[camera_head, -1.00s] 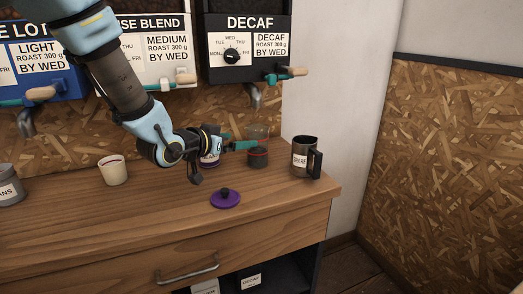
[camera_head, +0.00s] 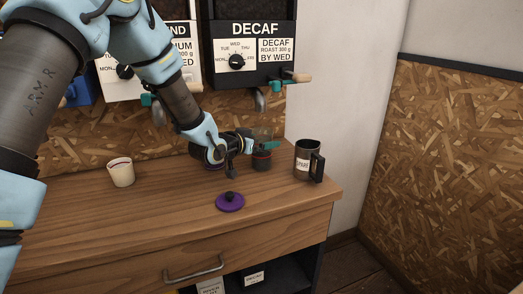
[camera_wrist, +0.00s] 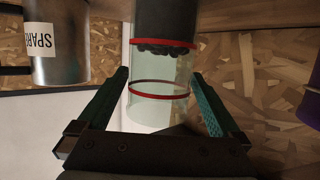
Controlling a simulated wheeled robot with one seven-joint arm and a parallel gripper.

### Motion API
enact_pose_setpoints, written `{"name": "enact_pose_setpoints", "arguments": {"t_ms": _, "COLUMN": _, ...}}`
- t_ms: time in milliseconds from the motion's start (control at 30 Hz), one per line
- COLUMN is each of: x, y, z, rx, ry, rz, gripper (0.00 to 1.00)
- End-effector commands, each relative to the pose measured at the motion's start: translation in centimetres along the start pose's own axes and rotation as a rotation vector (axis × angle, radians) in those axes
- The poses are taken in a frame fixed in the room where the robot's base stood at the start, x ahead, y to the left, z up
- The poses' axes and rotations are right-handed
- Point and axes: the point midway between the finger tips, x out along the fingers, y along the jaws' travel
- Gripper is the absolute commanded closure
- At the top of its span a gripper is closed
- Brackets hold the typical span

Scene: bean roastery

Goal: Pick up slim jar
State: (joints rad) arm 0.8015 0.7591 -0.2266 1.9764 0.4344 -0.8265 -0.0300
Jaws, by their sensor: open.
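The slim jar is a clear glass cylinder with red bands and dark contents at one end. It stands on the counter near the back wall, left of the mug, in the head view (camera_head: 262,161). In the wrist view the jar (camera_wrist: 160,76) sits between the two teal fingers, with a small gap visible on either side. My gripper (camera_head: 266,146) is open around or just in front of its upper clear part; exact depth is hard to tell. My wrist covers part of the area left of the jar.
A metal mug labelled SPARE (camera_head: 306,160) stands close to the right of the jar. A purple lid (camera_head: 230,203) lies in front. A cream cup (camera_head: 121,173) is at left. A jar (camera_head: 212,166) is mostly hidden behind my wrist. The DECAF dispenser (camera_head: 252,50) hangs above.

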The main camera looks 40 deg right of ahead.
Motion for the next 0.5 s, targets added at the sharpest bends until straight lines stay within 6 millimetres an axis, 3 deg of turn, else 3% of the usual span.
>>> {"name": "enact_pose_setpoints", "arguments": {"t_ms": 167, "x": -0.01, "y": 0.01, "z": 0.03, "rx": 0.0, "ry": 0.0, "rz": 0.0, "gripper": 0.02}}
{"name": "enact_pose_setpoints", "arguments": {"t_ms": 500, "x": -0.03, "y": 0.01, "z": 0.02, "rx": 0.0, "ry": 0.0, "rz": 0.0, "gripper": 0.41}}
